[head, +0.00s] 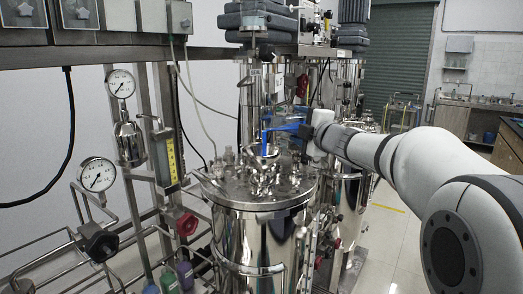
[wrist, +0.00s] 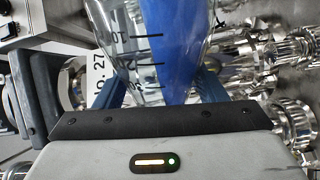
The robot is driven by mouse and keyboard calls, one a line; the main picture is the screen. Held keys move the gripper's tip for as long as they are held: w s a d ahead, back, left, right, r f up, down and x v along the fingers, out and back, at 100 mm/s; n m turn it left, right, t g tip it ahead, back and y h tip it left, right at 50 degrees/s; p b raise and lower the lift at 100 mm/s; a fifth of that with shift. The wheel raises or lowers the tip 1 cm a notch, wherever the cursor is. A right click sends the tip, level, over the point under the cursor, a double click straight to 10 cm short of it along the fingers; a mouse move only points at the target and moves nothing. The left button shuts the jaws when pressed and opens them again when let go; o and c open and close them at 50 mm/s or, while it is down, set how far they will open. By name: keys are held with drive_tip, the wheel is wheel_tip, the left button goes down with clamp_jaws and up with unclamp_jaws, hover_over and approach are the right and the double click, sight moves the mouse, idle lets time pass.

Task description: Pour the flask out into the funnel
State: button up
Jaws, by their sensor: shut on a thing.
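My gripper (head: 303,131) is shut on a clear glass flask (wrist: 130,62) with black graduation marks, which also shows small in the head view. Its fingers sit on either side of the glass in the wrist view. Blue liquid (wrist: 178,60) lies along one side of the flask, so it is tipped well over. In the head view, bright blue (head: 265,136) reaches down at the flask's left end, above the vessel lid; I cannot tell whether this is a falling stream or liquid inside the glass. What seems to be the funnel (head: 262,151) is just below it, small and unclear.
A steel vessel (head: 262,240) with a lid crowded with fittings stands under the gripper. Pipes, gauges (head: 98,174) and red valve handles (head: 186,223) are at left. Small bottles (head: 186,275) stand low at left. Open floor (head: 400,245) is at right.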

drive_tip(key=shift+r+n, duration=0.3)
drive_tip(key=shift+r+n, duration=0.15)
drive_tip(key=shift+n, duration=0.15)
idle(0.3)
drive_tip(key=shift+a+r, duration=0.1)
drive_tip(key=shift+r, duration=0.05)
drive_tip(key=shift+r+n, duration=0.1)
drive_tip(key=shift+n, duration=0.2)
drive_tip(key=shift+r, duration=0.15)
drive_tip(key=shift+n, duration=0.3)
drive_tip(key=shift+s+a+r, duration=0.1)
drive_tip(key=shift+r, duration=0.05)
idle(0.3)
drive_tip(key=shift+a+r+n+b, duration=0.1)
drive_tip(key=shift+r+n+b, duration=0.15)
drive_tip(key=shift+n, duration=0.35)
